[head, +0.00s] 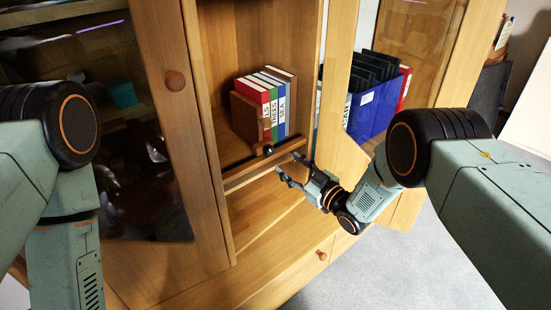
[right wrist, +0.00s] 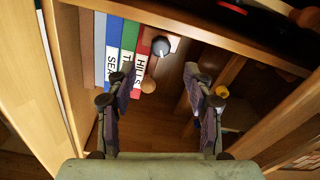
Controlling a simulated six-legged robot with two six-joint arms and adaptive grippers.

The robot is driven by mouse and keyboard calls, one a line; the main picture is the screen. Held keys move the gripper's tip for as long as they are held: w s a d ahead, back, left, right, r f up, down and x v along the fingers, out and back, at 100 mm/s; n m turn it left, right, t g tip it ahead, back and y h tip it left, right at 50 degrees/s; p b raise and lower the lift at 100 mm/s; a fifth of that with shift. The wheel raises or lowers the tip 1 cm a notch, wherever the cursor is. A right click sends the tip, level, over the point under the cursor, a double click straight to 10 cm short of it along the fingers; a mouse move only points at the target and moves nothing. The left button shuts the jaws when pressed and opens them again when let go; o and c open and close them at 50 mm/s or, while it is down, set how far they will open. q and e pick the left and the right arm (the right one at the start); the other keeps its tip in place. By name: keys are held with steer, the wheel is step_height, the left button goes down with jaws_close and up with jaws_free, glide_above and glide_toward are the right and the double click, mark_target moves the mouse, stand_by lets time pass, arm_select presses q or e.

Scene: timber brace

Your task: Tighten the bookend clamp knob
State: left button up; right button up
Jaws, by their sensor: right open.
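A wooden bookend (head: 245,116) stands at the left end of a short row of books (head: 273,95) on the cabinet shelf. A small clamp knob (head: 268,150) sits low in front of the bookend, at the shelf's front edge. In the right wrist view a dark round knob (right wrist: 161,46) and a wooden ball (right wrist: 148,86) show beside the book spines (right wrist: 125,55); I cannot tell which part turns. My right gripper (head: 289,168) is open and empty, below and right of the knob, apart from it. Its spread fingers (right wrist: 160,92) also frame the wrist view. My left gripper is out of view.
The left cabinet door (head: 172,130) and the open right door (head: 340,85) flank the shelf bay. Blue binders (head: 368,108) stand to the right. A dark rail (head: 240,162) runs along the shelf edge. The lower compartment (head: 255,210) is empty.

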mark_target(271, 152)
steer(key=b+x, duration=0.2)
steer(key=x, duration=0.3)
steer(key=shift+w+a+f, duration=0.2)
steer(key=shift+w+a+b, duration=0.3)
steer(key=shift+w+b, duration=0.2)
steer(key=shift+w, duration=0.05)
steer(key=shift+w+a+r, duration=0.15)
steer(key=shift+w+a, duration=0.05)
steer(key=shift+a, duration=0.05)
steer(key=shift+c, duration=0.4)
jaws_close()
